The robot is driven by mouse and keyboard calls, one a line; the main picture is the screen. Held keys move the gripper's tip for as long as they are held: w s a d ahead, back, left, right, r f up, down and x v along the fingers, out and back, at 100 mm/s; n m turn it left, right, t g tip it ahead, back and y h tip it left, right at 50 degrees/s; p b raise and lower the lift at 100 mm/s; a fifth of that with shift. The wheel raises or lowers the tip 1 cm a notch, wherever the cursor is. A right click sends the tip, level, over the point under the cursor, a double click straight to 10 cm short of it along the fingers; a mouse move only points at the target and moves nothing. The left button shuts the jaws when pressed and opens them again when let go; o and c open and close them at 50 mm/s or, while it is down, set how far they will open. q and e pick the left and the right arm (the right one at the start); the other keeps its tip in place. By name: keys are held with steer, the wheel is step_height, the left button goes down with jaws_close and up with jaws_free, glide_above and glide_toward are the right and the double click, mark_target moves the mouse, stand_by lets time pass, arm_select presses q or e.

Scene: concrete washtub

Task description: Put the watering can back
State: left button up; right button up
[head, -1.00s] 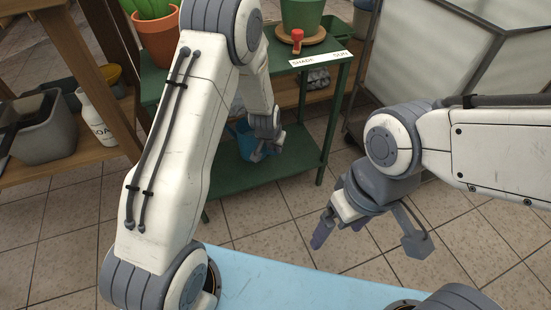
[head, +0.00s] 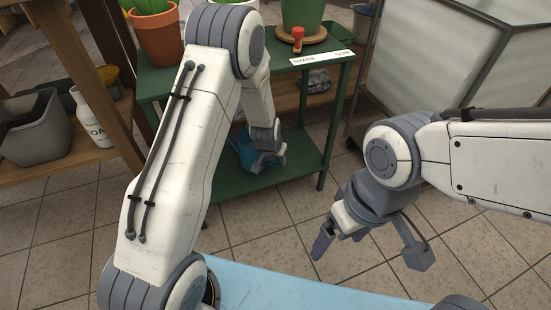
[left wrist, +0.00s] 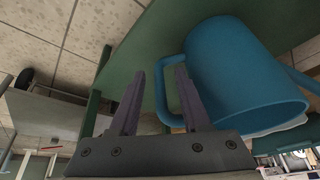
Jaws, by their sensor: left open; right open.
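The blue watering can (head: 242,152) is on the lower shelf of the green stand (head: 285,165), partly hidden behind my left arm. In the left wrist view the can (left wrist: 240,75) fills the upper right, its handle loop facing the gripper. My left gripper (head: 264,162) is low at the can. In the left wrist view its open fingers (left wrist: 160,72) appear on either side of the handle's outer bar, one overlapping the loop's opening. Contact cannot be told. My right gripper (head: 368,248) is open and empty above the tiled floor, right of the stand.
The stand's top holds potted plants (head: 158,35), a red-handled item (head: 297,38) and a strip reading SHADE and SUN (head: 322,57). A wooden shelf at left holds a grey tub (head: 38,125) and a white bottle (head: 90,118). A framed panel (head: 440,60) stands at right.

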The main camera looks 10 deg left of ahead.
arm_select(q)
steer(key=p+v, duration=0.7)
steer(key=v, duration=0.4)
steer(key=s+d+r+m+g+h, duration=0.1)
steer(key=s+d+r+m+g, duration=0.1)
steer(key=s+d+r, duration=0.9)
steer(key=s+r+m+g, duration=0.1)
steer(key=s+r, duration=0.3)
steer(key=s, duration=0.5)
steer(key=s+a+r+m+g, duration=0.1)
steer(key=s+r+m, duration=0.1)
steer(key=s+r, duration=0.3)
steer(key=s, duration=0.4)
steer(key=shift+s+a+g+p, duration=0.25)
steer(key=shift+s+g+p, duration=0.05)
steer(key=shift+p, duration=0.05)
steer(key=shift+r, duration=0.2)
